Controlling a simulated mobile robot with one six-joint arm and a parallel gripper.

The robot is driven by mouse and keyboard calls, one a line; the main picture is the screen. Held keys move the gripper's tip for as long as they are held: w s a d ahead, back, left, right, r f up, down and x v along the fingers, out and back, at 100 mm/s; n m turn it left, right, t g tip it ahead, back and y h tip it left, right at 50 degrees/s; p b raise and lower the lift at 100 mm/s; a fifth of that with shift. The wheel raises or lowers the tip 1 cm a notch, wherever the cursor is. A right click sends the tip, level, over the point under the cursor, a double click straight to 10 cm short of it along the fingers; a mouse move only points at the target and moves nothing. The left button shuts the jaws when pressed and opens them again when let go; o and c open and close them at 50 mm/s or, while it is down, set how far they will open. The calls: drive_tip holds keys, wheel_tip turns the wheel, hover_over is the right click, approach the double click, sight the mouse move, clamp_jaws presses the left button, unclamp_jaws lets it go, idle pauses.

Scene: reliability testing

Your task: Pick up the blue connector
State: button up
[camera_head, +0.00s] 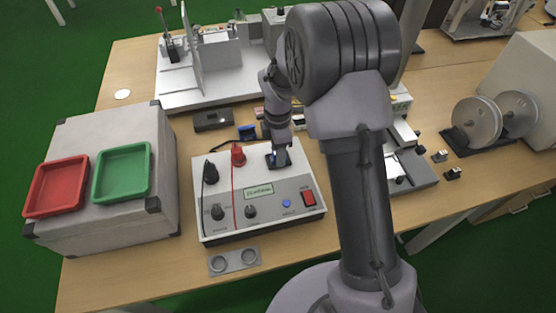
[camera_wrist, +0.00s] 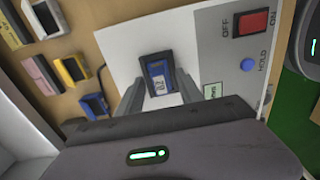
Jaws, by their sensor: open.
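A blue connector (camera_wrist: 158,76) with a pale label sits in a dark square socket on the white tester box (camera_wrist: 207,60), seen in the wrist view. My gripper (camera_wrist: 160,90) is open, with one finger on each side of this connector. I cannot tell whether the fingers touch it. In the head view my gripper (camera_head: 279,155) points down at the top right of the tester box (camera_head: 215,230) and mostly hides the connector. A second blue-framed piece (camera_wrist: 95,105) lies on the wooden table at the left of the wrist view.
Pink, yellow-framed (camera_wrist: 72,71) and black pieces lie near the tester box. A red tray (camera_head: 56,186) and a green tray (camera_head: 122,172) rest on a grey case at left. Black and red leads stand on the tester. Metal equipment fills the table's back.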

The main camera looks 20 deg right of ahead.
drive_tip(key=shift+r, duration=0.15)
clamp_jaws()
drive_tip(key=shift+r, duration=0.1)
